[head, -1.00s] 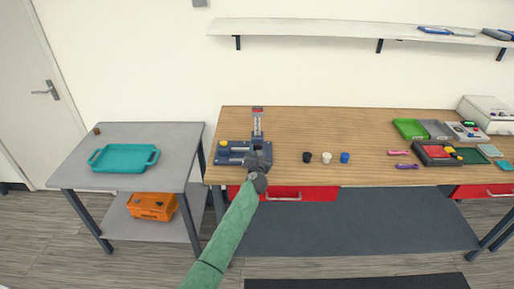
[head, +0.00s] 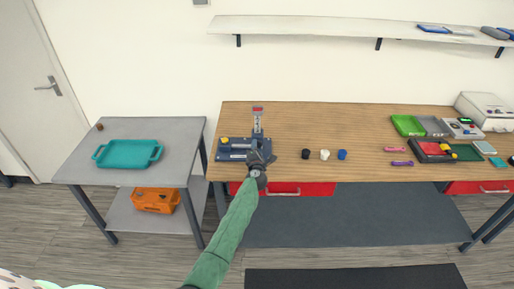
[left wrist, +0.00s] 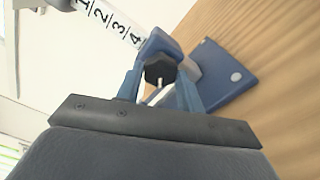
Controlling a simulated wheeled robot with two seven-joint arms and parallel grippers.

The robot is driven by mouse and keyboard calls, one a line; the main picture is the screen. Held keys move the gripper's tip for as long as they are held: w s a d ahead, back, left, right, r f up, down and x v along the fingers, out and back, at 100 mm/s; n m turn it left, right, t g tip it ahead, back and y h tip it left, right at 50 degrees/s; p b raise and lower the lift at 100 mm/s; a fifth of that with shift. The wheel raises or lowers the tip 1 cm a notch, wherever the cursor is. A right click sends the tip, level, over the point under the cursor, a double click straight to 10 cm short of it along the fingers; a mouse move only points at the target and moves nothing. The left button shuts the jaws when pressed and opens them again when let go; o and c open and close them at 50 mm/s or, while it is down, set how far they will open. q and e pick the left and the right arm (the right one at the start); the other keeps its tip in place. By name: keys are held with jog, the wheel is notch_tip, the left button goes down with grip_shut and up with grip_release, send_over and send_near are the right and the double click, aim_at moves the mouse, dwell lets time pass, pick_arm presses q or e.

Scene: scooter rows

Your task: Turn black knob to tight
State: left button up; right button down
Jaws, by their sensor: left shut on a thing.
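The black knob (left wrist: 160,68) shows in the left wrist view between the two blue fingers of my left gripper (left wrist: 161,84). It is dark and faceted, with a short pale pin below it. My left gripper, also in the head view (head: 259,157), is shut on the knob. The knob sits on a blue fixture (head: 233,155) at the left end of the wooden bench. A white scale with black numbers (left wrist: 113,24) rises from the fixture. In the head view my gripper hides the knob. My right gripper is not in view.
Black (head: 305,154), white (head: 325,155) and blue (head: 342,155) caps stand on the wooden bench (head: 360,130) right of the fixture. Trays and small tools crowd its right end.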

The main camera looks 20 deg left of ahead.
pick_arm(q)
jog(key=m, duration=0.6)
jog(key=shift+m, duration=0.3)
jog(key=m, duration=0.6)
jog(key=shift+d, duration=0.1)
jog(key=m, duration=0.7)
jog(key=shift+m, duration=0.3)
jog(key=m, duration=0.3)
jog(key=shift+m, duration=0.9)
jog(key=shift+f, duration=0.1)
